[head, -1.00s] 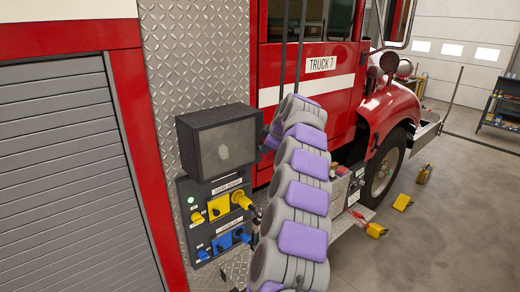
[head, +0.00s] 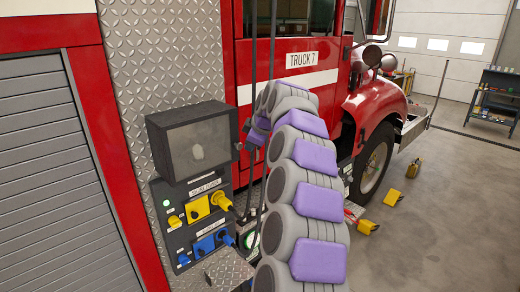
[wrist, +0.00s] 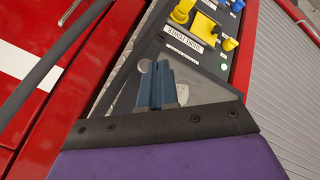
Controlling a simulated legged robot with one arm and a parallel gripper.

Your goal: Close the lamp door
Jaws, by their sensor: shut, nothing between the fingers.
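My gripper (head: 240,146) is at the right edge of the lamp, partly hidden by my arm. In the wrist view, my gripper's blue-grey fingers (wrist: 160,84) are together and empty, in front of the door's dark frame and pane (wrist: 205,90). Contact cannot be told.
A grey roller shutter (head: 45,180) is at left. Yellow items (head: 393,197) lie on the open floor at right.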

